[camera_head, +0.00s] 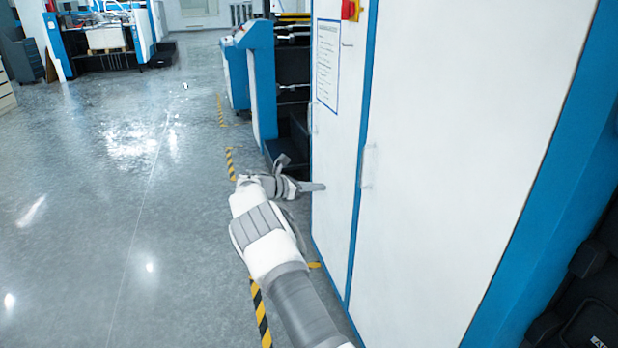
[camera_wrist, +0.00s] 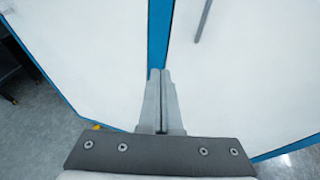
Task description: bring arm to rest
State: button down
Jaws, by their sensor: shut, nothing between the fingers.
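My gripper (camera_head: 318,187) is at the end of my outstretched arm, in front of the white cabinet doors in the head view. In the wrist view my gripper (camera_wrist: 161,73) has its two fingers together, with nothing between them. The fingertips point toward the blue strip (camera_wrist: 160,35) between two white panels. I cannot tell whether the tips touch the cabinet.
A tall white cabinet (camera_head: 450,130) with blue edges stands close on the right. A door handle (camera_head: 368,166) and a red switch (camera_head: 350,10) are on it. Striped floor tape (camera_head: 261,312) runs along its foot. The grey floor (camera_head: 100,220) at left is clear.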

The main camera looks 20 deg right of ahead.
jog(key=s+a+r+m+y, duration=0.35)
jog(key=s+r+m, duration=0.25)
jog(key=s+r, duration=0.35)
jog(key=s+a+r+m+y, duration=0.2)
jog(key=s+r+m+y, duration=0.3)
jog(key=s+r, duration=0.45)
jog(key=s+a+f+m+t+y, duration=0.1)
jog(key=s+a+m+y, duration=0.3)
jog(key=s, duration=0.6)
jog(key=s+a+m+t, duration=0.1)
jog(key=s+a+m, duration=0.1)
jog(key=s+a, duration=0.6)
jog(key=s+a+f+m+t+y, duration=0.1)
jog(key=s+a+m+y, duration=0.15)
jog(key=s, duration=0.95)
notch_tip(320, 180, up, 12)
jog(key=p, duration=1.3)
jog(key=shift+w+a+r+h, duration=0.2)
jog(key=shift+r+h, duration=0.05)
jog(key=shift+h, duration=0.15)
jog(key=shift+m, duration=0.25)
